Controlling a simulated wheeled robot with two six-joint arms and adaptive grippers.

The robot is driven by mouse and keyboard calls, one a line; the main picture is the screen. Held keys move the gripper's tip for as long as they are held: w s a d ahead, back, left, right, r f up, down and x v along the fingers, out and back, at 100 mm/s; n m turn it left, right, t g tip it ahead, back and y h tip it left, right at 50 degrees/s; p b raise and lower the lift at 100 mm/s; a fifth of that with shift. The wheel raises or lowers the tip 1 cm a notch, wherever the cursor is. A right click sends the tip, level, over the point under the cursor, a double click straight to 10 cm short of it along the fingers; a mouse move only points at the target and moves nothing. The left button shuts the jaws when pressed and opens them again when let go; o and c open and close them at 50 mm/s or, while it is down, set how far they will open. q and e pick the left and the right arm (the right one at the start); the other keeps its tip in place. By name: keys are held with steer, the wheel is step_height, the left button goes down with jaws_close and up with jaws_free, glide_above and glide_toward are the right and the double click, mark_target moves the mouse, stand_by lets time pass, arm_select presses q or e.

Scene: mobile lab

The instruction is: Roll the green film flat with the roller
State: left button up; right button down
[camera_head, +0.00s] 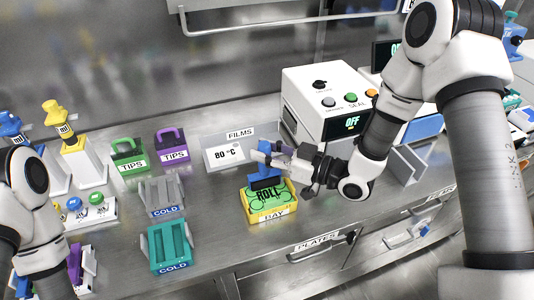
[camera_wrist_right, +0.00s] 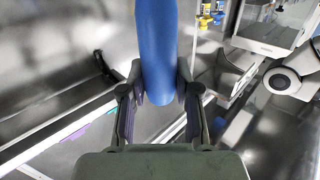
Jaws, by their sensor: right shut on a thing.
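The green film (camera_head: 268,194), marked ROLL, lies on the yellow bay (camera_head: 271,217) near the front edge of the bench. The blue roller (camera_head: 264,173) stands over the far part of the film. I cannot tell whether it touches the film. My right gripper (camera_head: 272,154) is shut on the roller's handle, which also shows as a thick blue bar (camera_wrist_right: 157,55) between the fingers in the right wrist view. The roller's lower end is hidden in that view. My left arm comes in at the left edge, and its gripper is out of view.
A white sealer machine (camera_head: 305,88) with an OFF display stands behind and right of the bay. The FILMS holder (camera_head: 228,153) marked 80 °C lies behind it. Two COLD racks (camera_head: 163,196) stand to the left, with TIPS boxes (camera_head: 128,155) behind them.

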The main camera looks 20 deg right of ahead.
stand_by(0.3)
steer(key=shift+s, duration=0.65)
steer(key=shift+s, duration=0.75)
steer(key=shift+s+d, duration=0.1)
steer(key=shift+s, duration=0.55)
steer(key=shift+w, duration=0.15)
